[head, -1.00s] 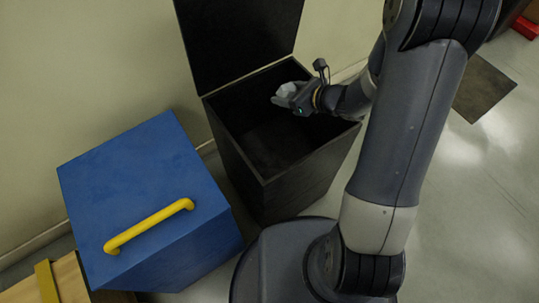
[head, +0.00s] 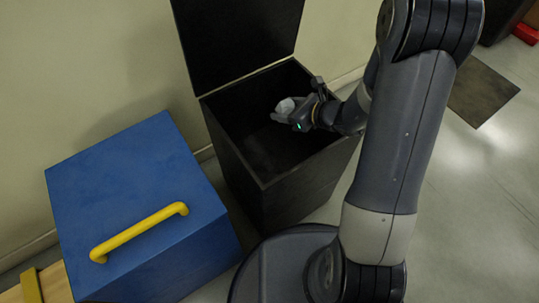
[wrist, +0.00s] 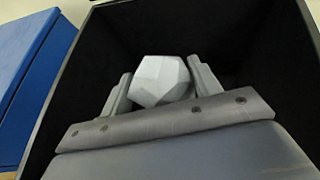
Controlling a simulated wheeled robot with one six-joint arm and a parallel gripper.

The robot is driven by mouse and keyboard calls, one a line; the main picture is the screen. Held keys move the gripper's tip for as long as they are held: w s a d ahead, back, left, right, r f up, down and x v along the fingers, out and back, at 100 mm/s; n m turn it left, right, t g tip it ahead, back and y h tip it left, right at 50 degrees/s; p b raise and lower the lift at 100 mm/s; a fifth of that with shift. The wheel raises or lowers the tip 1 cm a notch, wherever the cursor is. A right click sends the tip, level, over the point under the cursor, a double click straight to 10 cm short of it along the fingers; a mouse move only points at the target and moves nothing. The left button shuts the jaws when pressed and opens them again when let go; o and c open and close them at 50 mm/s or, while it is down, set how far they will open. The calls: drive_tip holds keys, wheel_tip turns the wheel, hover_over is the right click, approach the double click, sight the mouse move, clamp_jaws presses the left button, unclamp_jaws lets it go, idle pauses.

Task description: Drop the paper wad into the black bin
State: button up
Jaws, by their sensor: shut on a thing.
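The paper wad is a pale grey, faceted lump (head: 286,105), held between the fingers of my gripper (head: 283,112). The wrist view shows the wad (wrist: 160,80) with one finger on each side of it, and my gripper (wrist: 160,84) shut on it. The black bin (head: 262,187) stands with its lid (head: 238,38) raised against the wall. In the head view my gripper and the wad appear over the bin's open mouth. In the wrist view the bin's dark inside (wrist: 240,40) surrounds them. How deep they are cannot be told exactly.
A blue box (head: 130,180) with a yellow handle (head: 140,232) on its top stands left of the bin. It also shows in the wrist view (wrist: 30,70). A dark mat (head: 482,90) lies on the floor at right. The floor between is clear.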

sight(288, 104)
drive_tip(key=o, duration=1)
drive_tip(key=shift+o, duration=0.2)
drive_tip(key=p+v, duration=0.2)
drive_tip(key=v, duration=0.9)
drive_tip(key=shift+p, duration=0.3)
drive_tip(key=shift+f, duration=0.15)
drive_tip(key=b+x, duration=0.2)
drive_tip(key=x, duration=0.8)
drive_tip(key=shift+a+b, duration=0.1)
drive_tip(key=shift+b, duration=0.2)
drive_tip(key=r+p, duration=0.2)
drive_tip(key=r, duration=0.1)
drive_tip(key=shift+w+a+r, duration=0.1)
drive_tip(key=shift+w+a, duration=0.1)
drive_tip(key=shift+r+p, duration=0.9)
drive_tip(key=shift+r, duration=0.05)
drive_tip(key=shift+f, duration=0.1)
